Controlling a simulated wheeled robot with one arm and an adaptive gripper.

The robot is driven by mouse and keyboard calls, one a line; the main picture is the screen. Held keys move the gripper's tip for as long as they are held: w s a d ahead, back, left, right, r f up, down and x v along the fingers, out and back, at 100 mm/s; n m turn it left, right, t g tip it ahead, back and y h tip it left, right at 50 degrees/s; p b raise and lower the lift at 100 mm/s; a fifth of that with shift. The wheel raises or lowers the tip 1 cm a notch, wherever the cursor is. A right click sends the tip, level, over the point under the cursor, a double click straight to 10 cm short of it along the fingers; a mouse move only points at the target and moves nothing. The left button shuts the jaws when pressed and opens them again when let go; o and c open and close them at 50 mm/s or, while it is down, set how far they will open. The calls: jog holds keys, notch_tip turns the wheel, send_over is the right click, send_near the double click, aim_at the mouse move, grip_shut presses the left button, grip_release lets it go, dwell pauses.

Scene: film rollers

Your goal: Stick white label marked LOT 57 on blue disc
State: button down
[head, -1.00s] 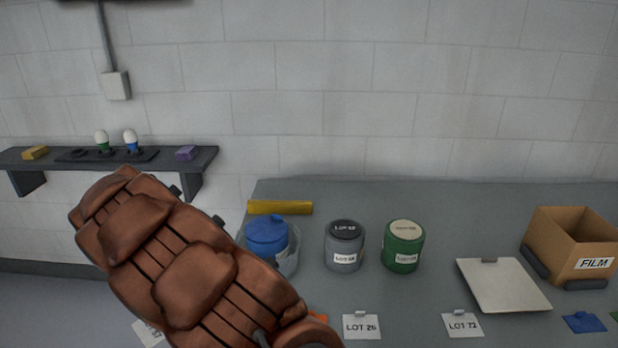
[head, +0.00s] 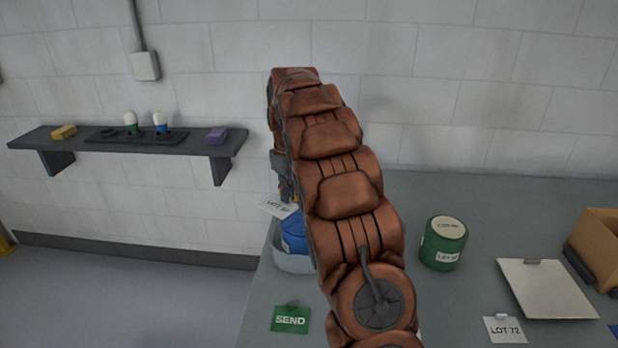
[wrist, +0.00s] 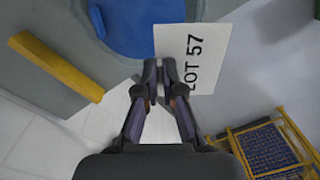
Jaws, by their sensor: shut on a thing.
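My gripper (head: 285,190) is shut on the white label (head: 279,208), and the wrist view shows LOT 57 printed on it (wrist: 200,55). The fingertips (wrist: 160,72) pinch the label near its left edge. The blue disc (head: 293,235) sits in a pale tub (head: 292,264) at the table's left side, partly hidden by my arm. In the wrist view the blue disc (wrist: 130,28) is cut by the top edge, and the label overlaps its right side. I cannot tell whether they touch, but in the head view the label appears above and left of the disc.
A green canister (head: 440,258), a pale plate (head: 545,290), a LOT 72 card (head: 504,330), a SEND card (head: 290,319) and a cardboard box (head: 597,240) stand on the table. A yellow bar (wrist: 55,65) lies near the tub. A wall shelf (head: 60,144) is at left.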

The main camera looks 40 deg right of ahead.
jog(key=s+d+r, duration=0.2)
jog(key=d+r, duration=0.1)
jog(key=d, duration=0.3)
jog(key=shift+w+a+f+b, duration=0.1)
jog(key=shift+f+b, duration=1.15)
jog(key=shift+f, duration=3.2)
jog(key=shift+b, duration=0.4)
jog(key=shift+s+f, duration=0.2)
jog(key=shift+f, duration=0.1)
jog(key=c, duration=1.2)
grip_release()
jog(key=shift+c, duration=0.2)
